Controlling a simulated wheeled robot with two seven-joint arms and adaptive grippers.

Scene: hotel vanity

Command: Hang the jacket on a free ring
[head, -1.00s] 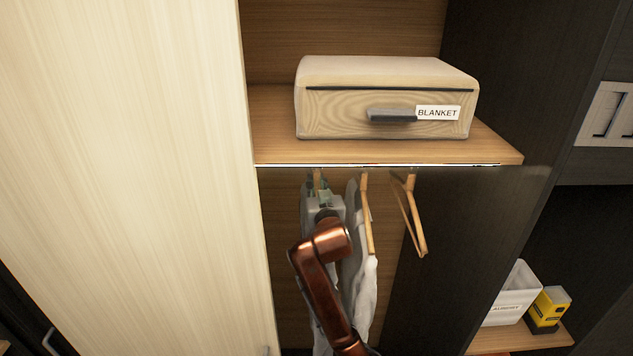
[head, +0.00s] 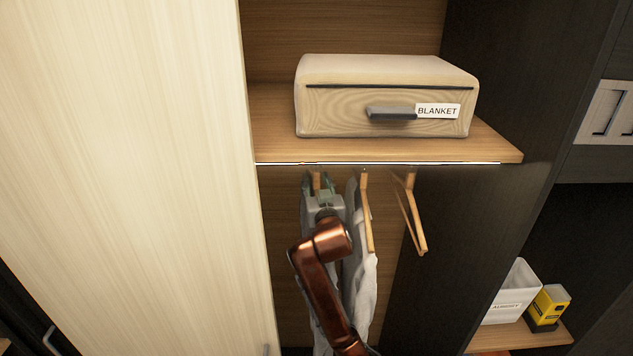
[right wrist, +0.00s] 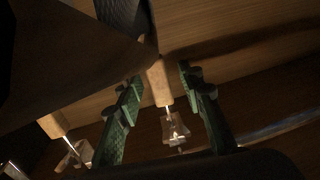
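My right gripper (head: 319,186) is at the left end of the hanging row, under the shelf. In the right wrist view its two green fingers (right wrist: 163,112) stand apart, on either side of a wooden hanger neck (right wrist: 159,82), with gaps visible. A metal ring fitting (right wrist: 173,129) shows beyond the neck. A grey garment (head: 307,222) hangs at the left, mostly hidden by my arm; I cannot tell if it is the jacket. A pale garment (head: 366,290) hangs on the middle hanger (head: 366,210). My left gripper is not in view.
An empty wooden hanger (head: 412,220) hangs at the right. A blanket box (head: 350,110) sits on the shelf (head: 275,135) above. A pale door panel (head: 130,170) borders the left. A white laundry bin (head: 505,300) and a yellow box (head: 550,303) stand lower right.

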